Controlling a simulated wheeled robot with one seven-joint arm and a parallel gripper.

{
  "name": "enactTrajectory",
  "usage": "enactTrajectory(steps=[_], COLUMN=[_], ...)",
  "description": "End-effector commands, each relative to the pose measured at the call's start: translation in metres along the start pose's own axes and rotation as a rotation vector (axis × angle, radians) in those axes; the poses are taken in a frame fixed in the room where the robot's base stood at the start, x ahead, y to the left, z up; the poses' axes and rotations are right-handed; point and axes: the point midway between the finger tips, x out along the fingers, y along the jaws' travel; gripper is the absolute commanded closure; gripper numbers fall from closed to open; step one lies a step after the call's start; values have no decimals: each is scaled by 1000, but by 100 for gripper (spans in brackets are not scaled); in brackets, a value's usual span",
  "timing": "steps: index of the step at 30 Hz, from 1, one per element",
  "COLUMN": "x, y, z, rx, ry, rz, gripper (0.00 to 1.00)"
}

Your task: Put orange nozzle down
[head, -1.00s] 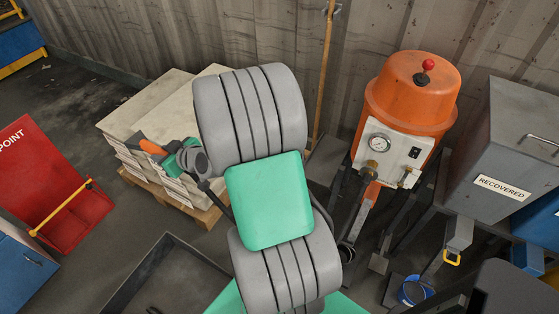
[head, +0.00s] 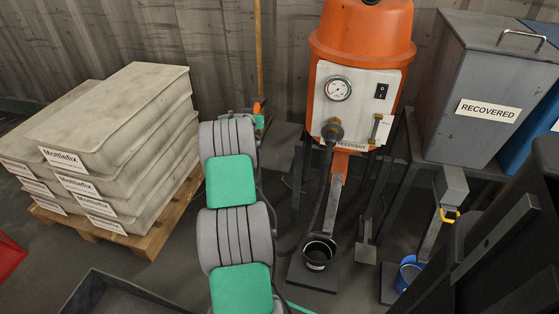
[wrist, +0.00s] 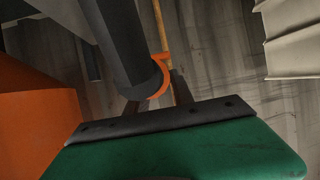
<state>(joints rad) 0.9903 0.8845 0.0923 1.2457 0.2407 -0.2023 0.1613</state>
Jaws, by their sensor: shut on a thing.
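The orange nozzle (head: 257,107) shows in the head view as a small orange piece at the far end of my arm, left of the orange machine. In the wrist view, the orange part (wrist: 160,80) forms a curved edge around the end of a thick dark grey cylinder. My gripper (wrist: 158,92) has its dark fingers behind that cylinder, shut on the nozzle; the cylinder hides much of the grip. In the head view my gripper (head: 258,119) is small and partly hidden by my arm. The nozzle is held in the air; its exact height is unclear.
The orange recovery machine (head: 360,35) with gauge and hose stands right of my gripper. A black cup (head: 318,252) sits below it. A grey RECOVERED bin (head: 480,90) stands farther right, a blue bucket (head: 410,272) below. Stacked Mottlefix sacks (head: 110,110) are left.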

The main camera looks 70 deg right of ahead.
Motion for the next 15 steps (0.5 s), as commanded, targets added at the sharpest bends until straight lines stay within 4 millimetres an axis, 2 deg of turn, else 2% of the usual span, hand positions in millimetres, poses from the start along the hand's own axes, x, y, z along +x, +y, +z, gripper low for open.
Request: enactTrajectory(steps=[1, 3, 6, 10, 15], x=[20, 31, 39, 47, 63], y=[20, 41, 59, 65, 64], z=[17, 21, 22, 36, 72], rx=[21, 45, 64, 69, 68], ry=[4, 5, 7, 2, 2], rz=[45, 97, 139, 152, 151], gripper=[100, 100, 100, 100, 100])
